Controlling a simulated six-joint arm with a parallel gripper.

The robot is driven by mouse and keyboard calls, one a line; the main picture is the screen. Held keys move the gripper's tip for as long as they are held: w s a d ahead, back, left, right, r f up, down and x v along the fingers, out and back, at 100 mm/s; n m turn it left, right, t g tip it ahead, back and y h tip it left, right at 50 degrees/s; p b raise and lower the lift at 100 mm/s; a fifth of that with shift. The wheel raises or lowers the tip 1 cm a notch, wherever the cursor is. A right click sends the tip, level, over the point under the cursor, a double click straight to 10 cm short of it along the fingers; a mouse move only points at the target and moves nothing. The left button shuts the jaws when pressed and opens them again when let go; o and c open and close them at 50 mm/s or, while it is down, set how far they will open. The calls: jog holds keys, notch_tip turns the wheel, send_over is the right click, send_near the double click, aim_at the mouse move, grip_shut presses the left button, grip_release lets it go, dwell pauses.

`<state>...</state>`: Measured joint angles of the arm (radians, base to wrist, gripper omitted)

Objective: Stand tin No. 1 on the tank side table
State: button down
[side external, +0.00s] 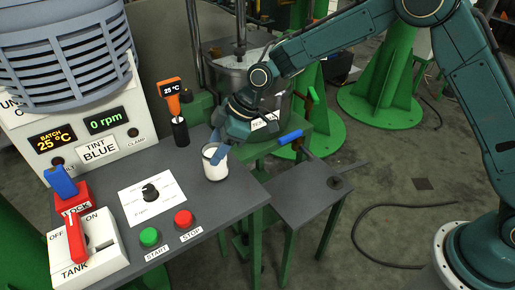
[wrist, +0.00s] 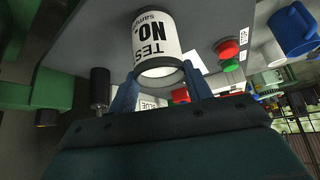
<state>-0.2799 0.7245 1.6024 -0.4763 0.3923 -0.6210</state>
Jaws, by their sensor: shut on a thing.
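In the wrist view the tin (wrist: 157,38) sits between the two fingertips (wrist: 160,88). Its upside-down label reads "TEST" and "NO."; I cannot read the number. I cannot tell whether its base touches the console. A small grey side table (side external: 295,190) stands right of the console, lower down, and its visible top holds no tin.
The metal tank (side external: 240,75) stands behind my gripper, with a white label (side external: 263,121) starting "TES" near it. The thermometer (side external: 175,110), green start button (side external: 149,237) and red stop button (side external: 184,219) are left of the tin. A blue handle (side external: 290,137) sits above the side table.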

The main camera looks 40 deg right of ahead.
jog(key=shift+f, duration=0.1)
jog(key=c, duration=0.6)
grip_release()
jog(key=shift+c, duration=0.2)
jog(key=v, duration=1.2)
jog(key=shift+s, duration=0.1)
